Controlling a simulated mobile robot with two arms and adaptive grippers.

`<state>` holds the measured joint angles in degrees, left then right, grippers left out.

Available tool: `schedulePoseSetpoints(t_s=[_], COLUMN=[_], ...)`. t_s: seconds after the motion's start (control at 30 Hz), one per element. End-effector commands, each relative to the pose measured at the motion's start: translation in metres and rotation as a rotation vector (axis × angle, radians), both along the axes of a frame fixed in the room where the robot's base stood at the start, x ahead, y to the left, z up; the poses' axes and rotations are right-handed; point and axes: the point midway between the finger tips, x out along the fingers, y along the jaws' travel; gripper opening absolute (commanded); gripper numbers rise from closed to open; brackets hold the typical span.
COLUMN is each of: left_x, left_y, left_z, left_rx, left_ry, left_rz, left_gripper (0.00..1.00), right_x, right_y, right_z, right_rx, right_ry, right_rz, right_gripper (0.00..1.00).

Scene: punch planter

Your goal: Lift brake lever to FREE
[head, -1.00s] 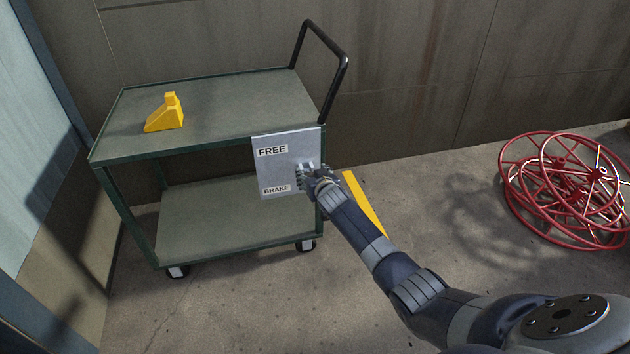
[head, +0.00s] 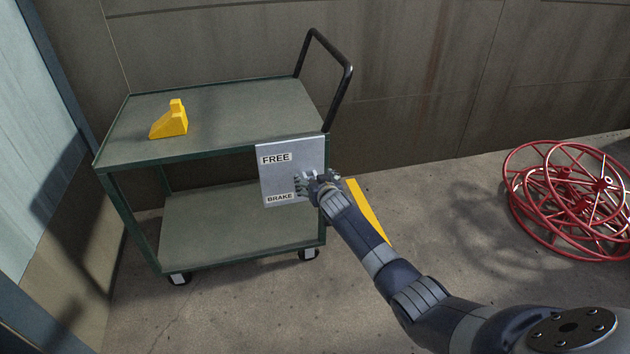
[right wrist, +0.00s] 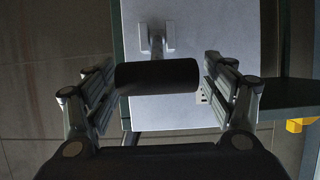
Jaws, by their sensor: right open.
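The brake panel (head: 290,170) is a pale grey plate on the cart's front right corner, with a FREE label (head: 276,158) near its top and a BRAKE label (head: 280,197) near its bottom. My right gripper (head: 309,187) is in front of the panel's right part, and mostly hides the lever in the head view. In the right wrist view, the lever's black cylindrical handle (right wrist: 157,76) lies between the spread fingers of my open right gripper (right wrist: 158,88). Its grey arm (right wrist: 157,42) runs to a bracket on the panel. My left gripper is out of view.
The green cart (head: 235,108) has two shelves, casters and a black push handle (head: 346,92). A yellow wedge block (head: 170,121) sits on its top. A yellow floor strip (head: 368,212) lies right of it. Red wheels (head: 565,200) lie at the far right, with bare floor between.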

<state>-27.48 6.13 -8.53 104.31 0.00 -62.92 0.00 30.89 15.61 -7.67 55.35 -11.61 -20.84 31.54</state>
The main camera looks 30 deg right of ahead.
Motion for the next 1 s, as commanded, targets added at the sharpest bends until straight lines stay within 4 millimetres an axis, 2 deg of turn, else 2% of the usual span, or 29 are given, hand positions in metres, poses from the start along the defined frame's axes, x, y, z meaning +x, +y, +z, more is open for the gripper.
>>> schedulePoseSetpoints(t_s=[0.17, 0.37, 1.0], left_x=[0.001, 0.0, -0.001], left_y=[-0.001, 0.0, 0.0], left_z=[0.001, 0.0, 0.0], left_rx=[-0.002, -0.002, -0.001], left_ry=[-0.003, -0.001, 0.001], left_rz=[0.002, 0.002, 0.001], left_gripper=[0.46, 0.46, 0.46], right_x=[-0.003, -0.017, -0.094], right_y=[0.001, 0.004, 0.023], right_z=[-0.002, 0.004, 0.039], right_rx=[0.001, 0.0, 0.0], right_ry=[0.004, 0.004, 0.0], right_rz=[-0.001, -0.001, 0.001], right_gripper=[0.77, 0.77, 0.77])
